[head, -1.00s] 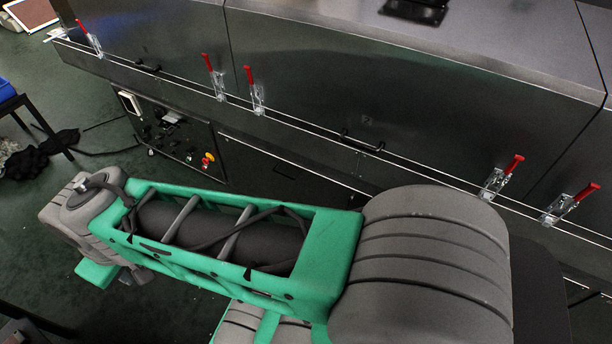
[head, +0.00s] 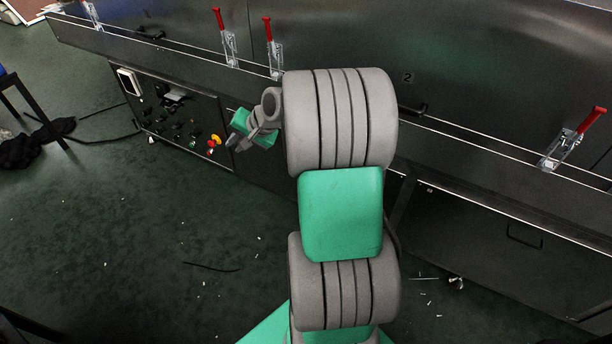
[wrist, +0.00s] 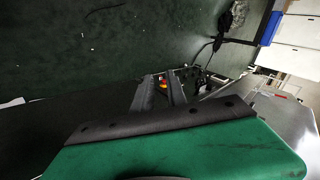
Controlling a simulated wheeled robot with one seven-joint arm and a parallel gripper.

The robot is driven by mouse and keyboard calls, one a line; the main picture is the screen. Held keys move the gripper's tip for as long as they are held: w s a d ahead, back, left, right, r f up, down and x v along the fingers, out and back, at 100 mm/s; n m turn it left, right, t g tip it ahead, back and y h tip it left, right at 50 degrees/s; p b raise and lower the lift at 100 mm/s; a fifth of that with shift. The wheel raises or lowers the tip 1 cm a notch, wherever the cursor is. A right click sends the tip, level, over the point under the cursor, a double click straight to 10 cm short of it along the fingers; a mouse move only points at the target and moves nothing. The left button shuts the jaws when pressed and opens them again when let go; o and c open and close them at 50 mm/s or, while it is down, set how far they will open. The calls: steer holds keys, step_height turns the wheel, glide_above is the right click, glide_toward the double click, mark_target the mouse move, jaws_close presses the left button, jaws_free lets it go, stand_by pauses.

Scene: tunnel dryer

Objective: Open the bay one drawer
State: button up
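The left bay of the long dark metal dryer has a small black handle (head: 150,34) on its front, at the upper left of the head view. No number shows on that bay; the bay to its right carries a "2" label (head: 408,77). I cannot tell which part is the bay one drawer. My gripper (wrist: 160,80) shows in the wrist view as two dark fingers with a gap between them, seemingly empty. In the head view my arm's small far end is near the dryer's lower front, right of the control panel; its fingers are not clear there.
A control panel (head: 178,120) with a red and yellow button (head: 214,140) is set in the lower front. Red-handled clamps (head: 224,38) stand along the ledge. A lower panel at right has a handle (head: 525,235). The green floor (head: 140,250) is mostly clear, with small debris.

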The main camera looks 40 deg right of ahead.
steer(key=w+d+f+m+t+b, duration=0.1)
steer(key=d+f+m+t+b, duration=0.5)
steer(key=d+f, duration=1.05)
steer(key=s+d+f+m+t+h+b, duration=0.2)
steer(key=s+d+f+m+h+b, duration=0.15)
steer(key=d+f+m+b, duration=0.6)
steer(key=shift+n+y, duration=0.45)
steer(key=shift+n, duration=0.4)
steer(key=w, duration=0.4)
steer(key=w+d+r, duration=0.1)
steer(key=shift+w+p, duration=0.3)
steer(key=shift+w, duration=0.1)
steer(key=shift+w+r, duration=0.1)
steer(key=shift+w, duration=0.2)
steer(key=shift+c, duration=0.4)
jaws_close()
